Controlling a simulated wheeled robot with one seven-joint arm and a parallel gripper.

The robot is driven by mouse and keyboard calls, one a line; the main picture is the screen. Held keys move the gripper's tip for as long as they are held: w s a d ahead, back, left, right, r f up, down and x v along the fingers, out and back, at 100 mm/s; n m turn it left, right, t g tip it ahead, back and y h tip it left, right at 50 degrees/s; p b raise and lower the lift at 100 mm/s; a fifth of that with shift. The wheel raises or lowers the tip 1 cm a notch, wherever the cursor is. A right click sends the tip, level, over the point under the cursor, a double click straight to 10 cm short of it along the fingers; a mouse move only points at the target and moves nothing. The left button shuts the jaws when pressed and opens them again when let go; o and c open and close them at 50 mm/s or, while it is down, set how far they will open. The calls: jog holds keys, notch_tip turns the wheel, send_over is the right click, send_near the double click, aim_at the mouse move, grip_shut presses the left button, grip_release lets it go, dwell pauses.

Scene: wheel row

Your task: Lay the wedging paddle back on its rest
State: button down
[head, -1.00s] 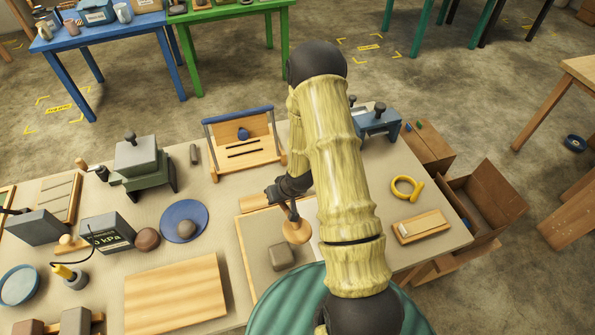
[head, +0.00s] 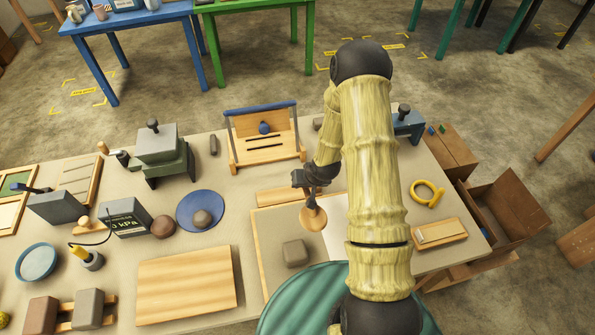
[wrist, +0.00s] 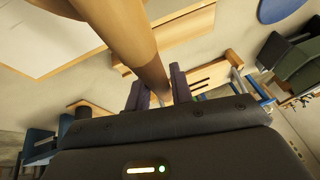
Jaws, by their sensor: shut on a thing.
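The wedging paddle (head: 313,218) is wooden with a rounded head. My gripper (head: 308,184) is shut on its upper end, and the paddle hangs down over the framed work board (head: 262,237), behind the grey clay block (head: 294,253). Whether its head touches the board I cannot tell. In the wrist view the paddle (wrist: 135,40) runs large and brown up from between the fingers of my gripper (wrist: 158,92). A low wooden piece (head: 280,197) lies along the board's back edge, left of my gripper; whether it is the rest I cannot tell. My arm hides part of the table to the right.
A wooden stand with a blue top bar (head: 262,108) rises behind my gripper. A blue plate (head: 201,211) and a bare wooden board (head: 185,277) lie to the left. A yellow ring (head: 427,193) and a wooden tray (head: 440,234) lie right of my arm.

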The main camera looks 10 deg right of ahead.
jog(key=w+d+m+h+b, duration=0.25)
jog(key=w+m+h, duration=0.45)
jog(key=w+m, duration=0.5)
jog(key=s+a+f+m+g+h+p, duration=0.1)
jog(key=s+a+f+m+g+h, duration=0.1)
jog(key=s+m, duration=0.3)
jog(key=shift+a+f+m+g, duration=0.25)
jog(key=shift+a+m+g, duration=0.1)
jog(key=shift+m+g, duration=0.05)
jog(key=shift+w+f+b, duration=0.1)
jog(key=shift+f+b, duration=1.8)
jog(key=shift+f, duration=1.2)
jog(key=shift+f+b, duration=0.45)
jog(key=shift+f, duration=0.55)
jog(key=c, duration=1.1)
grip_release()
jog(key=shift+c, duration=0.2)
